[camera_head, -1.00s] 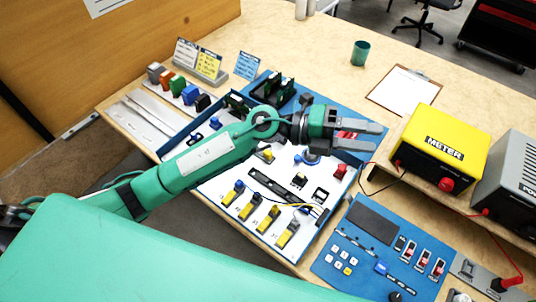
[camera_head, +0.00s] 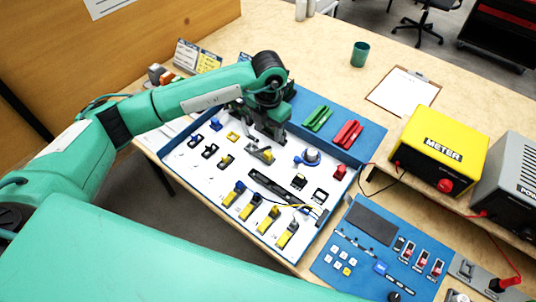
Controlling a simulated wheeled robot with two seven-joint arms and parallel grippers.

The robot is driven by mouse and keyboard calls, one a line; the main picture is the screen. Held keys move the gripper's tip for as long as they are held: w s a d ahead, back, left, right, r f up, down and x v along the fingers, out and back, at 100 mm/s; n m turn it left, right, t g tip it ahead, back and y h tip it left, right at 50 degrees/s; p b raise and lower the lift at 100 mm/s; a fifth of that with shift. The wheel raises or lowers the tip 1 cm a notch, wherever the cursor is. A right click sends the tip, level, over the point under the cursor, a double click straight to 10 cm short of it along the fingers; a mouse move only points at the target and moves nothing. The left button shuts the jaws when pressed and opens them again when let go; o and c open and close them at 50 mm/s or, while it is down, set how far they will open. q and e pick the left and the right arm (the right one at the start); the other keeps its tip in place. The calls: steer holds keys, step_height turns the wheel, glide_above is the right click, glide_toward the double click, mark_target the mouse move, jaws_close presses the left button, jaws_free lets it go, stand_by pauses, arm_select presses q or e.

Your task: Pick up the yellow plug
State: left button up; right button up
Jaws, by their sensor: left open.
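A small yellow plug (camera_head: 268,156) with a grey and black part lies on the white panel of the blue-edged tray (camera_head: 374,139), near its middle. My left gripper (camera_head: 264,143) points down just above and behind it, with open, empty jaws. The fingertips are close to the plug; I cannot tell whether they touch it. A yellow square frame (camera_head: 234,135) is to the left on the panel. Several yellow blocks with dark or blue tops, one of them here (camera_head: 268,219), stand in a row at the front. My right gripper is not in view.
Green bars (camera_head: 318,118) and red bars (camera_head: 347,133) lie at the tray's back. A round blue-based knob (camera_head: 311,157) stands right of the gripper.

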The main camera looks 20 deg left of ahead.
arm_select(q)
glide_above(268, 153)
step_height(268, 153, down, 4)
steer(key=shift+w+f+p, duration=0.1)
steer(key=shift+p, duration=0.2)
step_height(268, 153, down, 6)
steer(key=shift+r+p, duration=0.15)
steer(key=shift+p, duration=0.85)
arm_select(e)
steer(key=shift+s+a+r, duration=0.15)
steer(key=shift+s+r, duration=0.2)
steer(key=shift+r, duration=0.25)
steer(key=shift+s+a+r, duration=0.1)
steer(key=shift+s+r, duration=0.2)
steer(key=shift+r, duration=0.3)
arm_select(q)
jaws_close()
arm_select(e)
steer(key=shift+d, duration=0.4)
